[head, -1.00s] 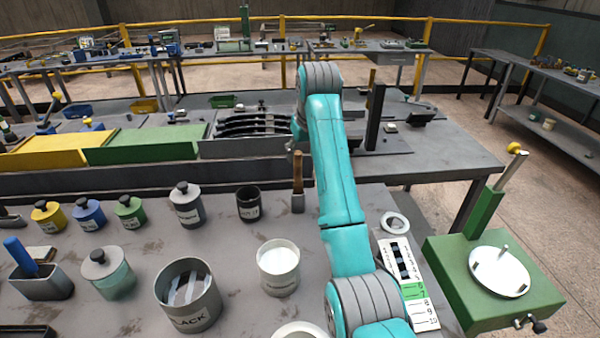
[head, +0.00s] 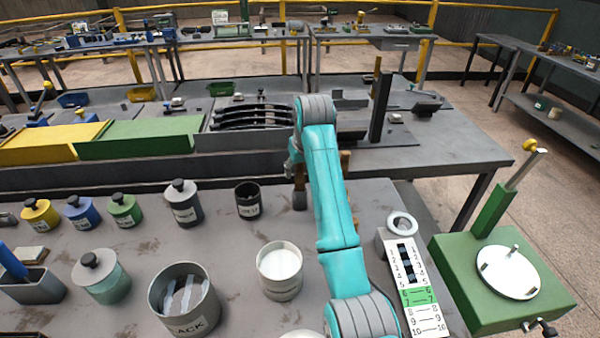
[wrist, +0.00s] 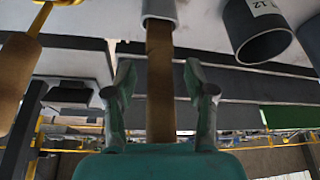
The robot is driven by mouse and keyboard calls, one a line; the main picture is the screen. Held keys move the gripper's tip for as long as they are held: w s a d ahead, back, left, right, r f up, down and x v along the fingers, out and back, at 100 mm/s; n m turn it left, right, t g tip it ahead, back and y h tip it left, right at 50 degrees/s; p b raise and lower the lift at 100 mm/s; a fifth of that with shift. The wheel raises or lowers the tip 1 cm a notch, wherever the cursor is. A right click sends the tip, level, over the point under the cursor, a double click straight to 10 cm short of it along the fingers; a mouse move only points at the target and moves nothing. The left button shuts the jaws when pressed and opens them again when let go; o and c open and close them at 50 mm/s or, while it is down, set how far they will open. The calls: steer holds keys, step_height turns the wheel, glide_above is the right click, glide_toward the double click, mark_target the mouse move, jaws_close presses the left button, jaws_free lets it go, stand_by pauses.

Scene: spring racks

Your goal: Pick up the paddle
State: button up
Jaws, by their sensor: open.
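The tool I take for the paddle has an upright wooden handle (head: 299,176) and a grey lower end. It stands on the near bench, just left of my arm. In the wrist view, which looks upside down, its brown handle (wrist: 160,85) runs between the two teal-grey fingers of my gripper (wrist: 161,85) into a grey end at the top. The fingers are open, with a visible gap on each side of the handle. In the head view my gripper (head: 294,168) is at the handle's upper part, partly hidden by my arm.
A dark cup (head: 248,202) stands left of the handle; it shows in the wrist view (wrist: 262,32). A white pot (head: 279,270) and a large grey can (head: 184,300) are nearer. Another brown handle (wrist: 14,82) hangs opposite. A numbered strip (head: 412,285) lies right.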

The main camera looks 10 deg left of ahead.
jaws_close()
